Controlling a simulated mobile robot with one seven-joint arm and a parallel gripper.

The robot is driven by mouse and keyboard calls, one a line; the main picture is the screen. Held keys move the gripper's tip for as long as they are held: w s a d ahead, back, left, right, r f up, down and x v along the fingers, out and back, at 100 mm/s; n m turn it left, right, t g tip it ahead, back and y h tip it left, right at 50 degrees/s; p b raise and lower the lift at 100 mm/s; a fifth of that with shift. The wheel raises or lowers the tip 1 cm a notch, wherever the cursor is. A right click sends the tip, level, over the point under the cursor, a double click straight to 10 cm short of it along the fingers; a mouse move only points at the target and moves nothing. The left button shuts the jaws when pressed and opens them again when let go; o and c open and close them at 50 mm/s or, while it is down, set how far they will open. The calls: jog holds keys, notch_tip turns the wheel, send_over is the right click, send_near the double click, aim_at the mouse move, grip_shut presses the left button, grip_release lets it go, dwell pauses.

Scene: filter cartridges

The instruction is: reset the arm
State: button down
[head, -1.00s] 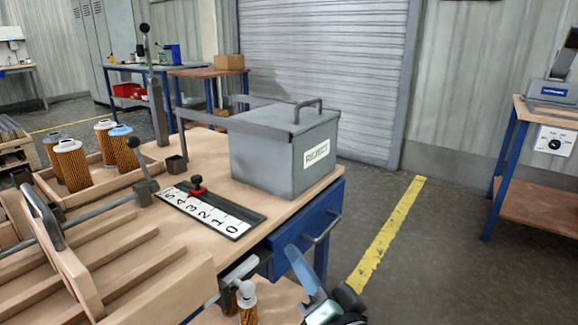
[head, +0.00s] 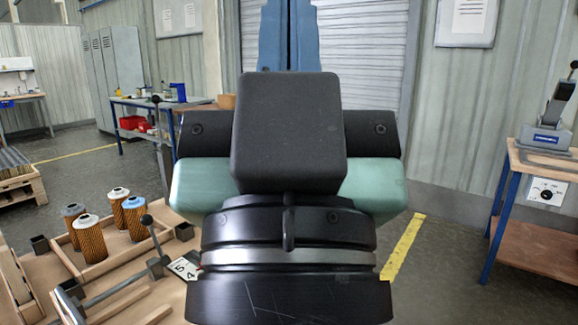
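My gripper (head: 289,38) fills the middle of the head view, seen from behind and close up, with a dark body and pale green sides. Its two blue fingers point up side by side with only a thin dark line between them, so it looks shut. The fingertips run off the top edge, and nothing held shows. My wrist below it covers most of the workbench. The grey reject bin is hidden behind my arm.
Several orange filter cartridges (head: 92,240) with white or blue caps stand in a wooden tray (head: 66,259) at lower left. A lever with a black knob (head: 147,220) rises beside a partly hidden number scale (head: 184,268). A bench with a press (head: 547,139) stands at right.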

notch_tip(320, 180, up, 22)
jog(key=p, duration=2)
jog(key=shift+r, duration=0.25)
